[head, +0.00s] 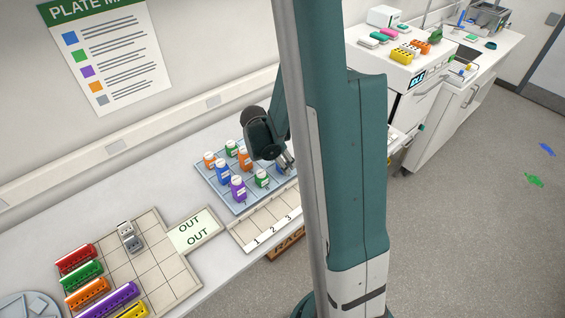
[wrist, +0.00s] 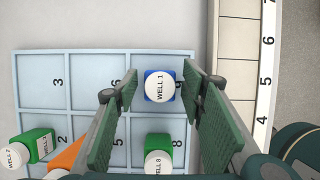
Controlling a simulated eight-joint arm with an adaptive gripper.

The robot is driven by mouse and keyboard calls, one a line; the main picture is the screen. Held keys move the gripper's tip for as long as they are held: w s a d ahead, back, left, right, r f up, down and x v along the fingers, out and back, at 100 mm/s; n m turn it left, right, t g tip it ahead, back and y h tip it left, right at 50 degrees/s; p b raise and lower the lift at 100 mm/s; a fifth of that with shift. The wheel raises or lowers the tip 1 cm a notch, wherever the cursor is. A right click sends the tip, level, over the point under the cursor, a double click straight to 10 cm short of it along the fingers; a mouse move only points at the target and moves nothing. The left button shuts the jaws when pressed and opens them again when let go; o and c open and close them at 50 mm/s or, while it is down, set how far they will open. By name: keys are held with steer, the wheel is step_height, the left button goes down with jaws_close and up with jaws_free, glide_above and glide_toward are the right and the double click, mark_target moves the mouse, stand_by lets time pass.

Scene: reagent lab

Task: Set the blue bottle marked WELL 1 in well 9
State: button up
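The blue bottle marked WELL 1 (wrist: 160,87) stands upright in the wrist view, in the corner cell of the light-blue well tray (wrist: 88,60). My gripper (wrist: 160,75) is open, with one finger on each side of the bottle and a visible gap to both. In the head view my gripper (head: 287,163) is low over the tray's right end, and a bit of blue bottle (head: 281,167) shows next to its fingers.
A green bottle marked WELL 8 (wrist: 158,158) stands close by, near the left finger. Orange (head: 245,159), purple (head: 238,190), blue (head: 222,174) and green (head: 262,179) bottles stand in the tray. A numbered white rack (head: 262,225) lies along its front.

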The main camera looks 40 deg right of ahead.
steer(key=shift+r, duration=0.15)
steer(key=v, duration=1.2)
steer(key=shift+p, duration=0.35)
stand_by(0.3)
stand_by(0.5)
steer(key=shift+a, duration=0.1)
steer(key=s+a+r+m+t+y, duration=0.1)
steer(key=s+a+r+m, duration=0.3)
steer(key=a, duration=0.4)
steer(key=s+a+r+m+t+y, duration=0.2)
steer(key=s+a+r+m+t, duration=0.1)
steer(key=s+a+r+m, duration=0.2)
steer(key=s+a+r+m+t+y, duration=0.1)
steer(key=s+a+r+m+t, duration=0.2)
steer(key=a+r+m, duration=0.5)
steer(key=s+a+m, duration=0.1)
steer(key=a, duration=0.2)
steer(key=shift+s+a+r, duration=0.25)
steer(key=shift+s+a, duration=0.1)
steer(key=shift+a, duration=0.05)
